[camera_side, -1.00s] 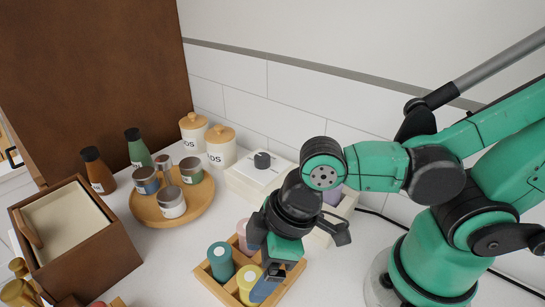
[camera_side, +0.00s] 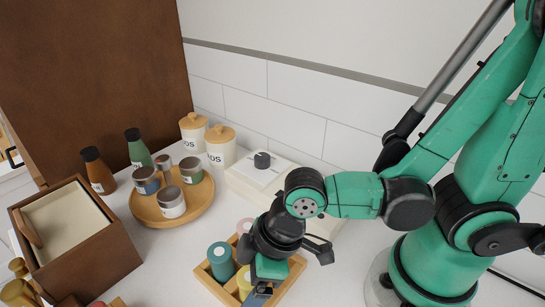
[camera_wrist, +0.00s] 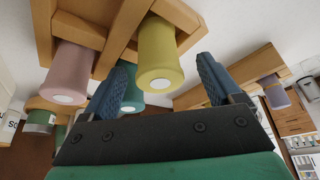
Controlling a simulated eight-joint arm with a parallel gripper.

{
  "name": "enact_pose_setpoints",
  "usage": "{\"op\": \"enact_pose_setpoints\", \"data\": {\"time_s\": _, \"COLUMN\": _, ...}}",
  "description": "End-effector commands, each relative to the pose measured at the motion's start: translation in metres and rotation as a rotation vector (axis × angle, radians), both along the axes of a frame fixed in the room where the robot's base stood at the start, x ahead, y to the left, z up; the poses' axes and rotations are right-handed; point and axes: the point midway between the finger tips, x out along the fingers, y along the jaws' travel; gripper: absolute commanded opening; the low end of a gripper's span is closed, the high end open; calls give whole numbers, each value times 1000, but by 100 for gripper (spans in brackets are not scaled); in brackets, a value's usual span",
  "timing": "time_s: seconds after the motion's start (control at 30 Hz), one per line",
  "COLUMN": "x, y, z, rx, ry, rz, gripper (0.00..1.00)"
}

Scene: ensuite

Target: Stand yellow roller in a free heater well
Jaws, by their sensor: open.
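The yellow roller (camera_side: 243,281) stands in a compartment of the wooden tray (camera_side: 212,287), partly hidden by my gripper (camera_side: 259,294) in the side view. In the wrist view, the yellow roller (camera_wrist: 160,58) shows between the two blue fingers of my gripper (camera_wrist: 164,76), which are apart and not closed on it.
A teal roller (camera_side: 221,262) and a pink roller (camera_side: 245,226) stand in the tray close to my gripper. A purple roller (camera_wrist: 276,94) shows at right in the wrist view. A round wooden tray (camera_side: 196,211) with several jars and a brown box (camera_side: 85,250) are at left.

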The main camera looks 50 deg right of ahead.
Motion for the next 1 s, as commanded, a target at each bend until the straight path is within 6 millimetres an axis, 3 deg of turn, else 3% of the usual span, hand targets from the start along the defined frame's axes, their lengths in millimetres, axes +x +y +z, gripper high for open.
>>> {"op": "enact_pose_setpoints", "data": {"time_s": 0.07, "x": 0, "y": 0, "z": 0, "rx": 0, "ry": 0, "rz": 0, "gripper": 79}}
{"op": "enact_pose_setpoints", "data": {"time_s": 0.33, "x": 0, "y": 0, "z": 0, "rx": 0, "ry": 0, "rz": 0, "gripper": 3}}
{"op": "enact_pose_setpoints", "data": {"time_s": 0.73, "x": 0, "y": 0, "z": 2, "rx": 0, "ry": 0, "rz": 0, "gripper": 0}}
{"op": "enact_pose_setpoints", "data": {"time_s": 1.0, "x": 1, "y": 0, "z": 14, "rx": 0, "ry": 0, "rz": 0, "gripper": 0}}
